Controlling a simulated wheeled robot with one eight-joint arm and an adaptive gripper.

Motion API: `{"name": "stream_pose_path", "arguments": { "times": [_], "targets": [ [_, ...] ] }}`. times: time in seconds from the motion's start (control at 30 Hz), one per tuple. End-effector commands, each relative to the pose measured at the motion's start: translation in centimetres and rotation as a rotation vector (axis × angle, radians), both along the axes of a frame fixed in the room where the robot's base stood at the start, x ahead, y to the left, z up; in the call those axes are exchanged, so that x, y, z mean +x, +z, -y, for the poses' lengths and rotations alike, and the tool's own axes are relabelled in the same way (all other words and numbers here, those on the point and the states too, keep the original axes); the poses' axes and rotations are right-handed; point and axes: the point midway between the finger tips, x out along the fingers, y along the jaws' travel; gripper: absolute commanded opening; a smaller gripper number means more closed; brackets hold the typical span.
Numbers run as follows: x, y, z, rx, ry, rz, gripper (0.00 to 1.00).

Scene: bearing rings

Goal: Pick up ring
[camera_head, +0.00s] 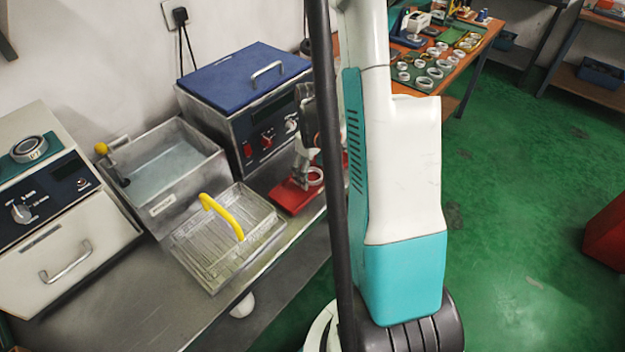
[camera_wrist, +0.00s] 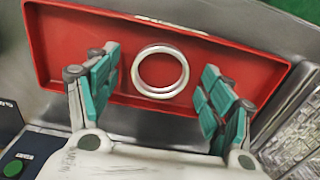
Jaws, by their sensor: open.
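A silver metal ring (camera_wrist: 137,71) lies flat on a red tray (camera_wrist: 80,38) in the wrist view. My gripper (camera_wrist: 157,88) is open, with one teal-padded finger on each side of the ring and gaps between pads and ring. How high the fingertips are above the tray is hard to tell. In the head view the ring (camera_head: 315,170) shows small on the red tray (camera_head: 291,199), with my gripper (camera_head: 304,178) above and beside it, partly hidden behind a dark post.
A wire basket with a yellow handle (camera_head: 222,213) stands left of the red tray. Behind are a water-filled metal basin (camera_head: 165,165) and a blue-lidded machine (camera_head: 240,80). A grey machine (camera_head: 60,215) holds another ring (camera_head: 28,148). More rings lie on the far table (camera_head: 462,62).

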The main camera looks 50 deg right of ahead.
Motion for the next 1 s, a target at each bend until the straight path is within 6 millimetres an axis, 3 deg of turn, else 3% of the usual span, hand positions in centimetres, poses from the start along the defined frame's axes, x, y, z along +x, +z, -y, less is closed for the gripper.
{"name": "stream_pose_path", "arguments": {
  "times": [0.17,0.4,0.77,1.0],
  "targets": [
    [0.0,0.0,0.0,0.000,0.000,0.000,0.74],
    [0.0,0.0,0.0,0.000,0.000,0.000,0.27],
    [0.0,0.2,0.0,0.000,0.000,0.000,0.28],
    [0.0,2.2,0.0,0.000,0.000,0.000,0.28]
  ]
}}
